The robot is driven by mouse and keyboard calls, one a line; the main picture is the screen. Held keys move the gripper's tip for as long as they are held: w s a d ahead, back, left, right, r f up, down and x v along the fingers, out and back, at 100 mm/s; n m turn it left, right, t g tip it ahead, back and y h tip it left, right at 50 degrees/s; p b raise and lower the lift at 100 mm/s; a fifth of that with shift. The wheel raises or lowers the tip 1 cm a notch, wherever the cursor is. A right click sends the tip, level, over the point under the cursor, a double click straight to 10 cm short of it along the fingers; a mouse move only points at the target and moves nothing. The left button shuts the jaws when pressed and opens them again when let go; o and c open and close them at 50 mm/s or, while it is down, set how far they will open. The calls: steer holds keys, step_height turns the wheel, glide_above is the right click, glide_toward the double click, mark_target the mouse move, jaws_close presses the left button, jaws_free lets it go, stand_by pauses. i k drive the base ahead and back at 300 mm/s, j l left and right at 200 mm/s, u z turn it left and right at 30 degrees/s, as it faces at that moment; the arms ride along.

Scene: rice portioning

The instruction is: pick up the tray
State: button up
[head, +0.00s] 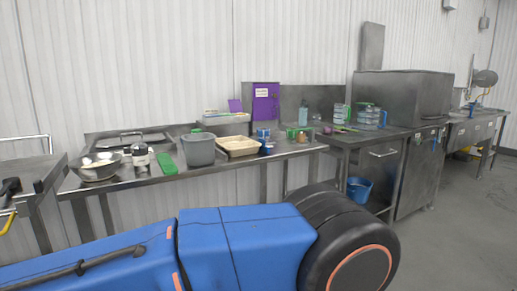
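A shallow cream tray (239,153) lies on the steel table near its back middle, just right of a grey tub (199,150). Its inside looks pale, and I cannot tell whether it holds anything. A flat dark metal tray or sink-like panel (125,142) lies farther left at the back of the same table. My gripper is out of the picture; only my blue arm links and a black joint show across the lower part, in front of the table.
A metal bowl (97,168), a dark-and-white jar (141,158) and a green block (167,164) stand left of the tub. Small blue containers (264,133) and a green basket (297,133) are right of the tray. A blue bucket (359,190) sits under the right-hand counter.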

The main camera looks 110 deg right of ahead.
mark_target(234, 146)
steer(key=z, duration=3.3)
